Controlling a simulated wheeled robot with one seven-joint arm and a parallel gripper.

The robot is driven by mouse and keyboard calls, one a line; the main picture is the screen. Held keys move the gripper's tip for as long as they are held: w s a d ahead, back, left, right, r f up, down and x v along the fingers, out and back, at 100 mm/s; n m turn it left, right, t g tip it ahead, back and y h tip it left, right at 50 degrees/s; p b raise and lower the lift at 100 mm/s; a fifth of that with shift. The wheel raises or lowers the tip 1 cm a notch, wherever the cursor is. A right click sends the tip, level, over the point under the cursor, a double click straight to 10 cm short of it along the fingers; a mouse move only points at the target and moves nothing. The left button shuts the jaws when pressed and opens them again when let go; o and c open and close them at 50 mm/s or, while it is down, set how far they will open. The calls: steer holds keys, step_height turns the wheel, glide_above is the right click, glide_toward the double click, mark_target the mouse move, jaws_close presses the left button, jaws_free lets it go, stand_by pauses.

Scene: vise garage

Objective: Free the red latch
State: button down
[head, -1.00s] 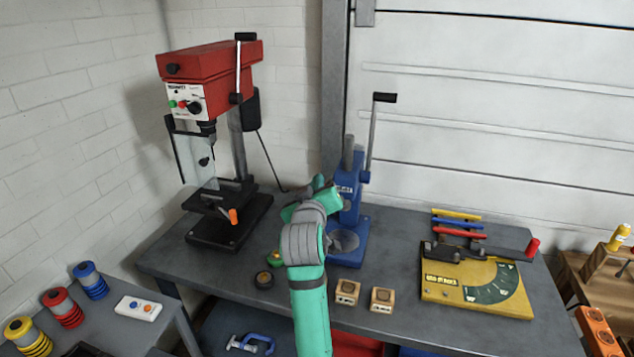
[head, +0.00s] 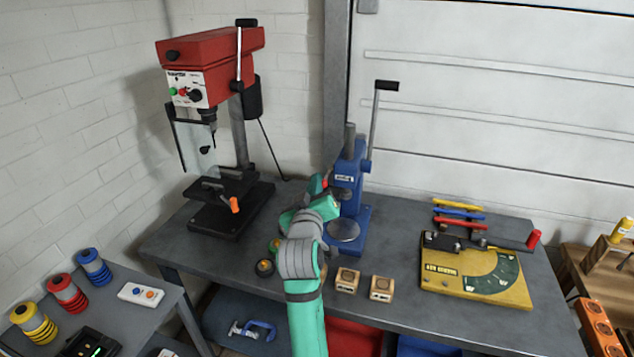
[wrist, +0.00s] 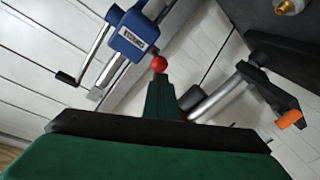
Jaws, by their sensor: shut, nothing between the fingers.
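A small red ball-shaped knob (wrist: 159,64), which I take for the red latch, shows just past the tip of my gripper (wrist: 160,84) in the wrist view. My gripper is shut and empty, pointing toward the knob. I cannot tell whether it touches it. The blue press head (wrist: 133,38) is upper left in the wrist view. My wrist hides what the knob is fixed to.
A red drill press (head: 210,65) stands left on the grey bench (head: 400,212). Two wooden blocks (head: 347,281) lie at the front edge. A yellow board with a lever (head: 470,280) lies right. The press's long handle (head: 374,125) rises above it.

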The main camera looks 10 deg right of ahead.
step_height(320, 180, up, 4)
steer(key=w+a+f, duration=0.1)
steer(key=w+a, duration=0.1)
steer(key=f+v, duration=0.1)
steer(key=v, duration=0.9)
steer(key=s+a+f+y, duration=0.1)
steer(key=s+a+f, duration=0.2)
steer(key=s+f, duration=0.45)
steer(key=s+a+f+y, duration=0.2)
steer(key=s+f, duration=0.3)
steer(key=f, duration=0.6)
steer(key=s+a+f+y, duration=0.1)
steer(key=s+a+f, duration=0.2)
steer(key=s+f, duration=0.5)
steer(key=s+f+m+y, duration=0.1)
steer(key=s+f, duration=0.1)
steer(key=s, duration=1.1)
steer(key=s+a+f+m+g, duration=0.1)
steer(key=s+f, duration=0.1)
steer(key=s, duration=1.2)
steer(key=shift+s+a+f+m+y, duration=0.15)
steer(key=shift+a+f+m+y, duration=0.15)
steer(key=shift+f+y, duration=0.1)
